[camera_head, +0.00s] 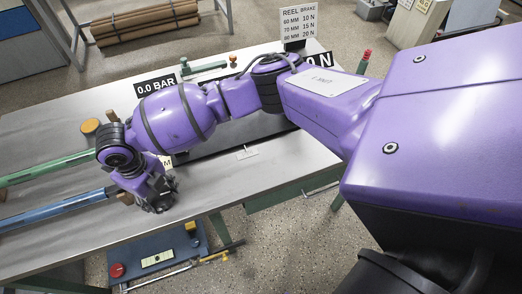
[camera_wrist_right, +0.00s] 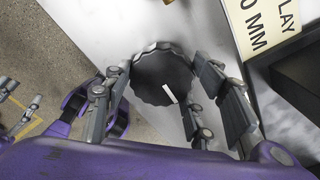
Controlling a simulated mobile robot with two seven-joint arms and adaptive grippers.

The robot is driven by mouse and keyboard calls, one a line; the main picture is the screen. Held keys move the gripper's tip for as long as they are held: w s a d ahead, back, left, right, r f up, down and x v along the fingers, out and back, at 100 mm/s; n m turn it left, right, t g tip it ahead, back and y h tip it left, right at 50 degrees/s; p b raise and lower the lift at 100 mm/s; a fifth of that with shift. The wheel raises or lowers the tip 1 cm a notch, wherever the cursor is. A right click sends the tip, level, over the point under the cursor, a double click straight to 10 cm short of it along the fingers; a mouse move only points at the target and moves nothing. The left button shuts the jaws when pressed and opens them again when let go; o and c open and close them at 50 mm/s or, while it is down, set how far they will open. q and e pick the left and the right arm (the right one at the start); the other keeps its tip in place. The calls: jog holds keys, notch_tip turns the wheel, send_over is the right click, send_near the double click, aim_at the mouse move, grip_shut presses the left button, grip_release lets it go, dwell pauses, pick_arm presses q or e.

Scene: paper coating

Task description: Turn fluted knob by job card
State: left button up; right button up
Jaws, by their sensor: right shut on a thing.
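The black fluted knob (camera_wrist_right: 158,74) shows in the right wrist view on a pale surface. Its white pointer mark (camera_wrist_right: 168,93) lies on the lower right part of its face. My right gripper (camera_wrist_right: 163,84) is shut on the knob, with fingers at its left and right sides. In the head view my right gripper (camera_head: 158,198) is at the table's front edge, and the knob is hidden there. The job card (camera_head: 300,24), headed REEL BRAKE, pairs 60 MM with 10 N, 70 MM with 15 N and 80 MM with 20 N. My left gripper is not in view.
A partly cropped PLAY/MM label (camera_wrist_right: 265,24) is close to the gripper. Green (camera_head: 48,169) and blue (camera_head: 55,208) bars lie left.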

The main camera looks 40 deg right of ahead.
aim_at(157, 197)
jog(key=o, duration=1.1)
jog(key=shift+a+r, duration=0.15)
jog(key=shift+a, duration=0.1)
jog(key=shift+d, duration=0.1)
notch_tip(157, 197, up, 12)
